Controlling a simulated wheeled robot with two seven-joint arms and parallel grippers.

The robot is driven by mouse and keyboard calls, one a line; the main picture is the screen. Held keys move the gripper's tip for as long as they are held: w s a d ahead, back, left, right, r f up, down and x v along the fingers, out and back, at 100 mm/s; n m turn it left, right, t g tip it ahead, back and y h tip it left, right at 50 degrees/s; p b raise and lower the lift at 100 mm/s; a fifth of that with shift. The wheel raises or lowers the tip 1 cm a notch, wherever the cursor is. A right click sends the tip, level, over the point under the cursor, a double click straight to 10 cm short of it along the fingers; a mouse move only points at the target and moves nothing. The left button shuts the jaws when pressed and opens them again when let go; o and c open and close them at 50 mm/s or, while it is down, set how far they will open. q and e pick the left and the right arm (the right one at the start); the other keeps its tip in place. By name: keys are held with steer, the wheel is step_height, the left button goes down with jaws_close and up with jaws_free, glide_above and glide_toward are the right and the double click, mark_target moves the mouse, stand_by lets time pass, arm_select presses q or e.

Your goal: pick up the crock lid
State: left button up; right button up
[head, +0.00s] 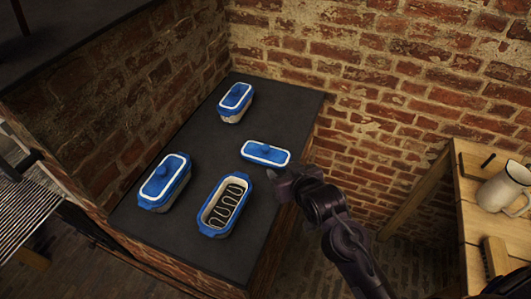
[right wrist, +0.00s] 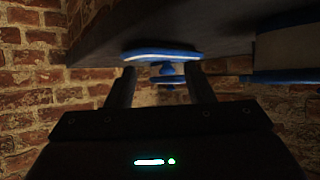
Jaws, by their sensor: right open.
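The blue crock lid (head: 265,153) with a white rim and a round knob lies knob-up on the dark counter, apart from the crocks. In the right wrist view, which looks upside down, the lid (right wrist: 163,56) shows ahead with its knob between the lines of the fingers. My right gripper (head: 278,180) is open and empty beside the lid's near right end; the fingers (right wrist: 163,85) do not clearly touch it. An open blue and cream crock (head: 205,228) with a dark wavy coil inside stands nearer. My left gripper is out of view.
Two lidded crocks stand on the counter (head: 190,140), one at the back (head: 235,98) and one at the left (head: 165,182). Brick walls (head: 390,70) rise behind and at the left.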

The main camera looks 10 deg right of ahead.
mark_target(266, 148)
steer(key=shift+t+y, duration=0.3)
steer(key=shift+t, duration=0.6)
steer(key=w, duration=0.1)
steer(key=w+a, duration=0.1)
steer(key=w, duration=0.1)
steer(key=w+r, duration=0.1)
steer(key=shift+w+a, duration=0.15)
steer(key=p+x, duration=0.2)
steer(key=x, duration=0.3)
steer(key=shift+w+a+r, duration=0.1)
steer(key=shift+w+a, duration=0.05)
steer(key=shift+w+a+f, duration=0.1)
steer(key=shift+w+f, duration=0.15)
steer(key=shift+w, duration=0.15)
jaws_close()
